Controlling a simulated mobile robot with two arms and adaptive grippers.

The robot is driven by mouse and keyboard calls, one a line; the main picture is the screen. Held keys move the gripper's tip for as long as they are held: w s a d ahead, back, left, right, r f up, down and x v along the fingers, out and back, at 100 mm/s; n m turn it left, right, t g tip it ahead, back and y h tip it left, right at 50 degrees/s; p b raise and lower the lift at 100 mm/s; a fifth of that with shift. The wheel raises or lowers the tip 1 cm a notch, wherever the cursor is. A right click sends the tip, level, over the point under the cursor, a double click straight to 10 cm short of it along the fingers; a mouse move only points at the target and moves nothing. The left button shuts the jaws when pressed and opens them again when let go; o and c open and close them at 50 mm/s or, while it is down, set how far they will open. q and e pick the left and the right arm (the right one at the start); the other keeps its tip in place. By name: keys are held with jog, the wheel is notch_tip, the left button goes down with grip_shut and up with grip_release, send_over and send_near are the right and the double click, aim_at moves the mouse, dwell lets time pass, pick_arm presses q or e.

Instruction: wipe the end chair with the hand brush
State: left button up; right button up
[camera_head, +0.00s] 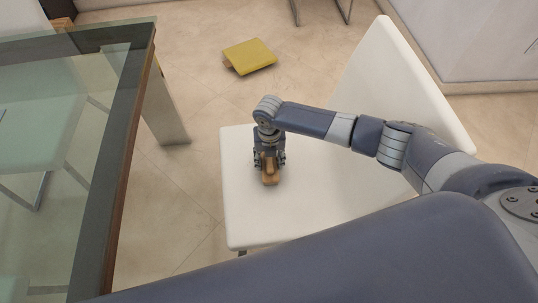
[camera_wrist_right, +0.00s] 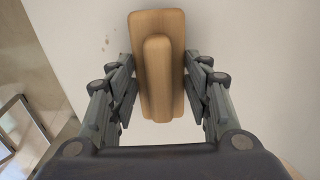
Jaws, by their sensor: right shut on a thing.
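The end chair (camera_head: 330,195) is white, with a flat seat and a tall slanted back on the right in the head view. My right gripper (camera_head: 269,163) is over the seat, pointing down. It is shut on the wooden hand brush (camera_head: 270,178), which is down at the seat. In the right wrist view the brush (camera_wrist_right: 157,70) lies between both fingers, with the white seat (camera_wrist_right: 225,40) behind it. A few small dark specks (camera_wrist_right: 105,43) show on the seat left of the brush. The brush's bristles are hidden. My left gripper is not in view.
A glass-topped table (camera_head: 120,130) with a dark frame stands at the left, with a floor gap between it and the chair. A yellow object (camera_head: 250,55) lies on the tiled floor beyond the chair. A white wall (camera_head: 475,40) is behind the chair back.

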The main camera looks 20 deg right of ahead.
aim_at(273, 178)
jog(key=shift+s+a+f+p, duration=0.15)
jog(key=shift+s+p, duration=0.15)
jog(key=shift+s, duration=0.25)
jog(key=shift+s+d+f+p, duration=0.15)
jog(key=shift+s+p, duration=0.1)
jog(key=shift+s, duration=0.3)
jog(key=shift+s+a+r+p, duration=0.15)
jog(key=shift+s+r+p, duration=0.05)
jog(key=shift+s+p, duration=0.55)
jog(key=shift+c, duration=0.3)
jog(key=shift+s+a+p, duration=0.1)
jog(key=shift+s+p, duration=0.55)
jog(key=shift+p, duration=0.05)
jog(key=shift+s, duration=0.3)
jog(key=shift+s+a+r+p, duration=0.2)
jog(key=shift+s+p, duration=0.45)
jog(key=shift+p, duration=0.25)
jog(key=shift+s+a+p, duration=0.1)
jog(key=shift+s+p, duration=0.5)
jog(key=shift+s, duration=0.3)
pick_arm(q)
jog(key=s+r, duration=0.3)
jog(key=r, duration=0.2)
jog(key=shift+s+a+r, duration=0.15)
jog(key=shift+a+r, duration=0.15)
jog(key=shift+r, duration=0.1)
pick_arm(e)
jog(key=shift+w, duration=0.1)
